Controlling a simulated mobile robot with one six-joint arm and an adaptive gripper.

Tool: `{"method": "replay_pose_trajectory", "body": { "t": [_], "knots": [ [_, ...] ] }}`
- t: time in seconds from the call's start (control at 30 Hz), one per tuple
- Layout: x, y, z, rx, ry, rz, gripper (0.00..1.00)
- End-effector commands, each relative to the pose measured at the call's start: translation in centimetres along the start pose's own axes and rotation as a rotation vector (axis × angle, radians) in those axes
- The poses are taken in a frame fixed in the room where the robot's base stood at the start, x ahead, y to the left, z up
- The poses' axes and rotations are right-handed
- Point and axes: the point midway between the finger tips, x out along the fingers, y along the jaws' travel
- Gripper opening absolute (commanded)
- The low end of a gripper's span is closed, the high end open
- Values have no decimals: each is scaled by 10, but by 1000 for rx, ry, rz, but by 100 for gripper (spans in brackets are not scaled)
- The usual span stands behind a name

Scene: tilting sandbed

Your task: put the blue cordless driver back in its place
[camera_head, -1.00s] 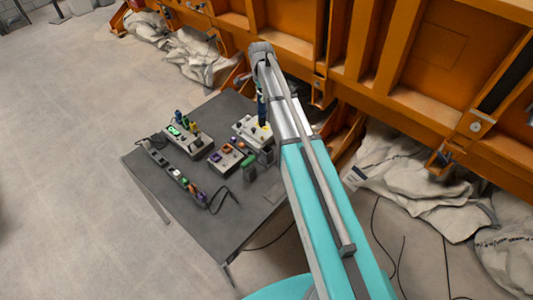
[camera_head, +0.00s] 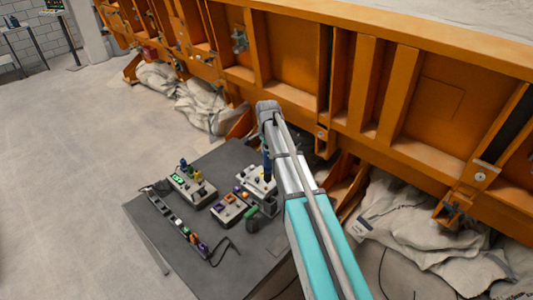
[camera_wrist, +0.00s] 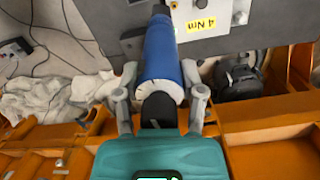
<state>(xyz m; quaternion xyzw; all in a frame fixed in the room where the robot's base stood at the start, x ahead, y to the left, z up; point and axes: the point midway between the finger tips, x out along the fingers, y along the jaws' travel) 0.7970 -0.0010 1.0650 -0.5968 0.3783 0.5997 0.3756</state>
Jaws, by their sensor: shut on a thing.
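The blue cordless driver (camera_wrist: 163,55) is between the fingers of my gripper (camera_wrist: 160,95) in the wrist view. My gripper is shut on it near its dark end. The driver's far end reaches the edge of a grey box (camera_wrist: 215,35) with a yellow "4 Nm" label (camera_wrist: 201,22). I cannot tell whether it touches the box. In the head view the driver (camera_head: 267,163) stands roughly upright at the pale box (camera_head: 252,180) on the dark table, partly hidden by my arm.
The dark table (camera_head: 160,235) also bears a box with green display (camera_head: 190,188), a box with orange parts (camera_head: 230,208), a power strip (camera_head: 178,224) and a dark green tool (camera_head: 252,214). The orange sandbed frame (camera_head: 290,85) rises close behind. Sacks (camera_head: 420,220) lie on the floor.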

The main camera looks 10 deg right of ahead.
Motion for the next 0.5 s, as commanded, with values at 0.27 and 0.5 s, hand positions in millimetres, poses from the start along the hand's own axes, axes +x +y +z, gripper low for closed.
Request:
{"method": "replay_pose_trajectory", "body": {
  "t": [0.27,0.5],
  "knots": [
    [-1,37,16,-224,1,4,0],
    [-1,50,22,-329,2,6,0]
  ]
}}
